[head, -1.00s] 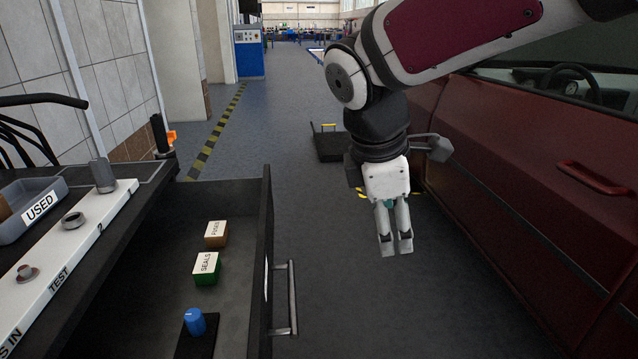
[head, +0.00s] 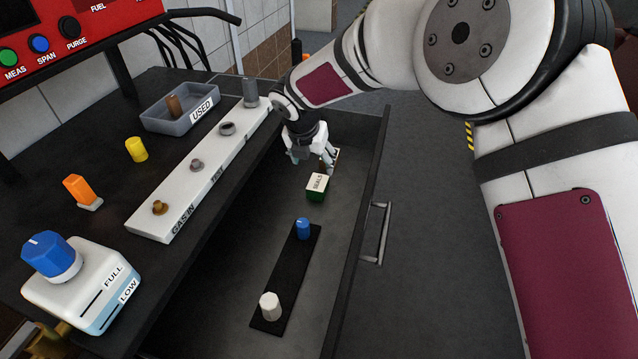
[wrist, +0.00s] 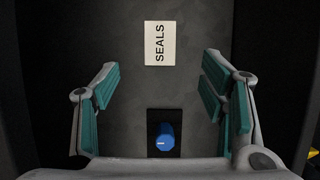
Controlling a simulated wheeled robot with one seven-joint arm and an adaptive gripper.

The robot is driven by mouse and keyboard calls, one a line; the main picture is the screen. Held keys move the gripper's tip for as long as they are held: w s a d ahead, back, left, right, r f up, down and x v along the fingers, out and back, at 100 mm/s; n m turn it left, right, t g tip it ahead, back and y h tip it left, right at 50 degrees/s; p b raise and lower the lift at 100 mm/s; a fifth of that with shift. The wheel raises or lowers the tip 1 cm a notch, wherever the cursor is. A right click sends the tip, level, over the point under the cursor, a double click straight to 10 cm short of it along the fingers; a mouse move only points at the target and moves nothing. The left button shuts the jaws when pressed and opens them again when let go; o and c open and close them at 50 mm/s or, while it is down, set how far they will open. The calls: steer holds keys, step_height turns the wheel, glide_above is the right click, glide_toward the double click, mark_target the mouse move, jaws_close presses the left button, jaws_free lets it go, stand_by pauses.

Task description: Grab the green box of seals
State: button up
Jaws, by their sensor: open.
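The green box of seals (head: 316,193) stands in the open drawer, with a white top lettered SEALS. In the wrist view its white top (wrist: 160,44) shows ahead of the fingertips, centred between them and apart from them. My gripper (head: 322,168) is over the far part of the drawer, just beyond the green box in the head view. In the wrist view my gripper (wrist: 160,95) has its two teal-padded fingers spread wide with nothing between the pads.
A black strip (head: 284,282) in the drawer holds a blue-capped piece (head: 303,228) and a white one (head: 270,305). The drawer's front wall (head: 362,200) with its handle (head: 377,232) stands right. The bench with a white rail (head: 185,190) and grey USED tray (head: 160,122) is left.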

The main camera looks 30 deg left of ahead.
mark_target(318, 183)
steer(key=b+x, duration=0.1)
steer(key=x, duration=0.6)
steer(key=shift+w+f, duration=0.15)
steer(key=shift+f, duration=0.2)
steer(key=shift+s+b+x, duration=0.2)
steer(key=shift+b+x, duration=0.8)
steer(key=shift+x, duration=1.7)
steer(key=shift+d, duration=0.1)
steer(key=c, duration=1.2)
